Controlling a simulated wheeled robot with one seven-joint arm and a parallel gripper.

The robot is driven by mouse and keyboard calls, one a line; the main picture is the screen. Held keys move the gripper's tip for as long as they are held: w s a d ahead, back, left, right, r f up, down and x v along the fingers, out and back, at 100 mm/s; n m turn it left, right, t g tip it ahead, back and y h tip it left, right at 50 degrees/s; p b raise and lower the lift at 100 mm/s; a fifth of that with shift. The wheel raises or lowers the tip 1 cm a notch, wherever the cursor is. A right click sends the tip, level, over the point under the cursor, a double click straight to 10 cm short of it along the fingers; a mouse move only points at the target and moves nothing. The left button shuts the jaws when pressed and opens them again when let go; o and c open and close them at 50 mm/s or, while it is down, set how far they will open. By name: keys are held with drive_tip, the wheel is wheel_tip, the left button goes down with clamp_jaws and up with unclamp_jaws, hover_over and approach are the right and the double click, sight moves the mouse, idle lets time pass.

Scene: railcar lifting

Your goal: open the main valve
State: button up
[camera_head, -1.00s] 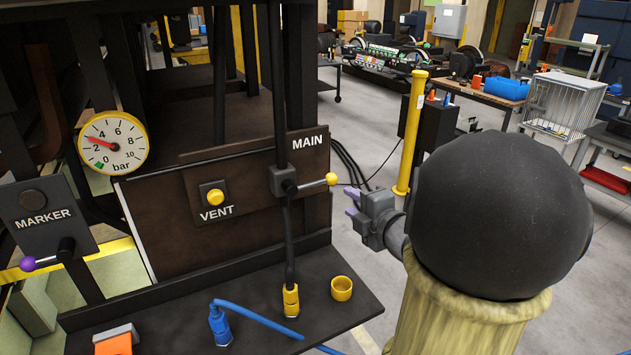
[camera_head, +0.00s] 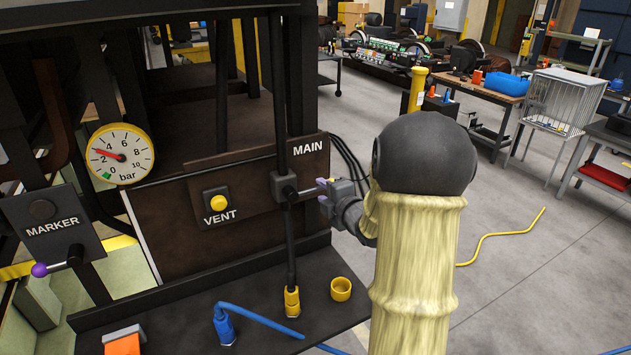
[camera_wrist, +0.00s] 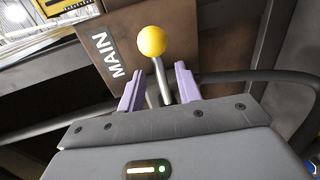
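The main valve (camera_head: 283,187) sits on the brown panel under the word MAIN, in line with a black pipe. Its lever (camera_head: 306,191) points right and slightly up in the head view; its end is hidden by my gripper there. In the wrist view the lever's yellow ball knob (camera_wrist: 152,41) shows just beyond the fingertips, its grey rod (camera_wrist: 161,80) running between the fingers. My gripper (camera_wrist: 158,83) is open, with its two purple fingers on either side of the rod and gaps visible. In the head view my gripper (camera_head: 324,190) is at the lever's end.
A MARKER lever (camera_head: 58,264) is at far left. Open floor lies right.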

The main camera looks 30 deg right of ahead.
sight(320, 189)
drive_tip(key=w+p, duration=0.1)
drive_tip(key=w, duration=0.1)
drive_tip(key=w+f+p, duration=0.1)
drive_tip(key=w, duration=0.2)
drive_tip(key=shift+a, duration=0.1)
clamp_jaws()
